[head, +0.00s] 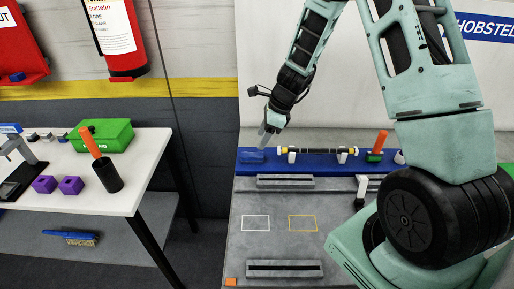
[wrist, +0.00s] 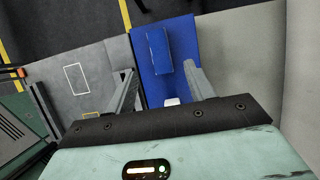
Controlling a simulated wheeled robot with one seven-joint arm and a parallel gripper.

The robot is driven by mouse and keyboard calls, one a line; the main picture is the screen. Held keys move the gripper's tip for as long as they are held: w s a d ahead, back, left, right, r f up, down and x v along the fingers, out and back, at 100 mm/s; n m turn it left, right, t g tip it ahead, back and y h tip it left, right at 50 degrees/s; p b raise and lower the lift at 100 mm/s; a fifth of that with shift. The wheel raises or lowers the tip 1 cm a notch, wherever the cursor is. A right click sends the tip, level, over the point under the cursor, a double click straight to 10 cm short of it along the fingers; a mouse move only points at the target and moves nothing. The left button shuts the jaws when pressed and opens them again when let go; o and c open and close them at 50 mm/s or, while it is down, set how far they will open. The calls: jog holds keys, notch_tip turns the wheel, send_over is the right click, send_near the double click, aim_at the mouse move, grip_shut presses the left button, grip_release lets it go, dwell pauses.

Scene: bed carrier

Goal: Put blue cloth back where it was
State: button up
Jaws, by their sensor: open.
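The blue cloth (head: 251,155) looks like a flat folded rectangle at the left end of a long blue mat (head: 320,168) at the back of the grey bench. In the wrist view the cloth (wrist: 158,50) lies on the blue mat (wrist: 182,30), ahead of my fingertips. My gripper (head: 266,139) is above the mat, just right of the cloth. It is open, and its fingers (wrist: 160,78) are spread with nothing between them. I cannot tell its exact height over the cloth.
A dark rod (head: 318,150) on white holders and an orange-handled tool (head: 380,142) stand on the mat. White (head: 256,223) and yellow (head: 303,223) outlines on the grey bench are empty. A white table (head: 70,195) with several items stands left, across a gap.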

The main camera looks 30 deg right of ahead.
jog(key=s+a+r+n+g, duration=0.1)
jog(key=s+a+r+n, duration=0.45)
jog(key=a, duration=0.25)
jog(key=s+a+r+n+g, duration=0.1)
jog(key=s+a+r+n, duration=0.35)
jog(key=a+n, duration=0.3)
jog(key=s+a+r+n+h, duration=0.1)
jog(key=s+a+n, duration=0.3)
jog(key=s+n, duration=0.5)
jog(key=s+a+r+n+h, duration=0.2)
jog(key=s+a+r+n, duration=0.1)
jog(key=s+n, duration=0.7)
jog(key=shift+s+a+r+n+g, duration=0.2)
jog(key=shift+s+a+n+g, duration=0.15)
jog(key=shift+a, duration=0.15)
